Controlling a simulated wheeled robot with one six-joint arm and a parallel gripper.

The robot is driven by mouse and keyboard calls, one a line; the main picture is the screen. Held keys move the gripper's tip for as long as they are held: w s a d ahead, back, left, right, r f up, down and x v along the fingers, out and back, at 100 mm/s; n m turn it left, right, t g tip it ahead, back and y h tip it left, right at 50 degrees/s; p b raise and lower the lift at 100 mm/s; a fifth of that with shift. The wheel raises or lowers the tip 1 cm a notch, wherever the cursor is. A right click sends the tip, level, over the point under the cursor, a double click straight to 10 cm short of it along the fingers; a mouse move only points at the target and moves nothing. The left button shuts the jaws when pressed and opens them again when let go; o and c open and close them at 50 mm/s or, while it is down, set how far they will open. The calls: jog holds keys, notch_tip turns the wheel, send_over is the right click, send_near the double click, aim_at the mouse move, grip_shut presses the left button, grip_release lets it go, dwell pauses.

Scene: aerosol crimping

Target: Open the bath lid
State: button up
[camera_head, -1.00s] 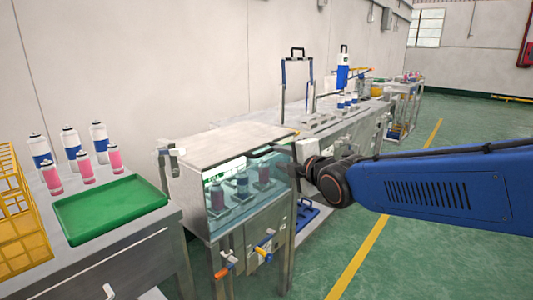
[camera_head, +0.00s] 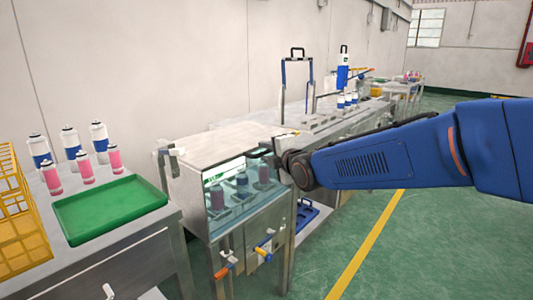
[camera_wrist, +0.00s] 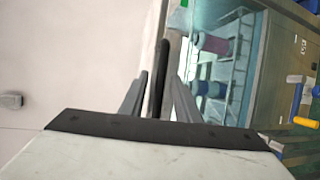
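The bath (camera_head: 232,205) is a clear-fronted tank on a metal stand, with several cans visible inside. Its pale flat lid (camera_head: 215,146) lies shut on top; it fills the left of the wrist view (camera_wrist: 70,60). A dark bar handle (camera_wrist: 161,75) runs along the lid's front edge. My gripper (camera_head: 272,154) is at that front edge, near the right end of the bath. In the wrist view my gripper's two fingers (camera_wrist: 160,97) stand apart, one on each side of the bar. Narrow gaps seem to show beside the bar; contact is unclear.
A table with a green tray (camera_head: 110,208), a yellow rack (camera_head: 22,215) and several cans stands at left. Valves with orange and blue handles (camera_head: 262,252) sit below the bath front. Another bench with a metal frame (camera_head: 297,82) adjoins at right. The green floor in front is clear.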

grip_shut()
jog(key=shift+r, duration=0.1)
